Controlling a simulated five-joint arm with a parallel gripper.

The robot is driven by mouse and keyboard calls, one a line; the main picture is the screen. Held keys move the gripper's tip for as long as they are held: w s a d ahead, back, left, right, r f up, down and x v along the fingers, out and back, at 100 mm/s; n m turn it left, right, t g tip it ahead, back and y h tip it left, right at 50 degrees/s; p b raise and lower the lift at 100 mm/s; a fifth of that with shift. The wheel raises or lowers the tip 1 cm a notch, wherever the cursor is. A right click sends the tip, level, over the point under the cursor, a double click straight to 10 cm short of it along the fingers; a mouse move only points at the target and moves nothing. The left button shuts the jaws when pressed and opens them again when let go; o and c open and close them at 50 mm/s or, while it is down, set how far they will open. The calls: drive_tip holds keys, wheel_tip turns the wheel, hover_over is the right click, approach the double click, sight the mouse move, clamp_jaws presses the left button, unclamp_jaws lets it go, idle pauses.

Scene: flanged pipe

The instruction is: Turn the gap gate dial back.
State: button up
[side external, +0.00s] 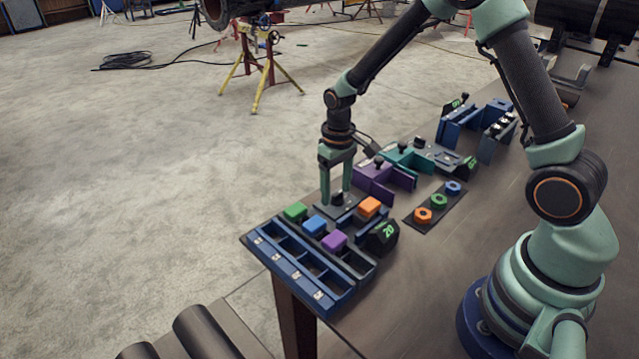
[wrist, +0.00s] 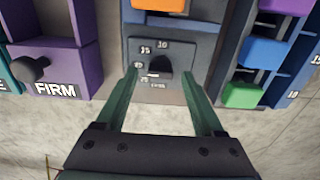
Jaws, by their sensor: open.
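The gap gate dial (wrist: 158,65) is a dark knob on a grey plate with printed numbers around it. It also shows as a small black knob in the side external view (side external: 337,199). My gripper (wrist: 160,75) is open, with one green finger on each side of the dial. In the side external view my gripper (side external: 336,192) points straight down over the dial plate. I cannot tell whether the fingers touch the knob. A black display box (side external: 383,236) beside the plate reads 20 in green.
An orange block (side external: 369,207) sits right beside the dial plate. Green (side external: 295,211), blue (side external: 315,225) and purple (side external: 334,240) blocks lie by the blue compartment tray (side external: 300,277). A purple fixture (wrist: 62,70) marked FIRM stands beside the dial. Three coloured nuts (side external: 438,201) rest on a dark strip.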

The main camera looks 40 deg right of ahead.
clamp_jaws()
drive_tip(key=shift+n, duration=0.4)
drive_tip(key=n, duration=0.4)
drive_tip(key=shift+a+n, duration=0.1)
drive_tip(key=shift+n, duration=0.2)
drive_tip(key=n, duration=0.4)
drive_tip(key=shift+s, duration=0.1)
drive_tip(key=shift+a+n, duration=0.1)
drive_tip(key=shift+n, duration=0.2)
unclamp_jaws()
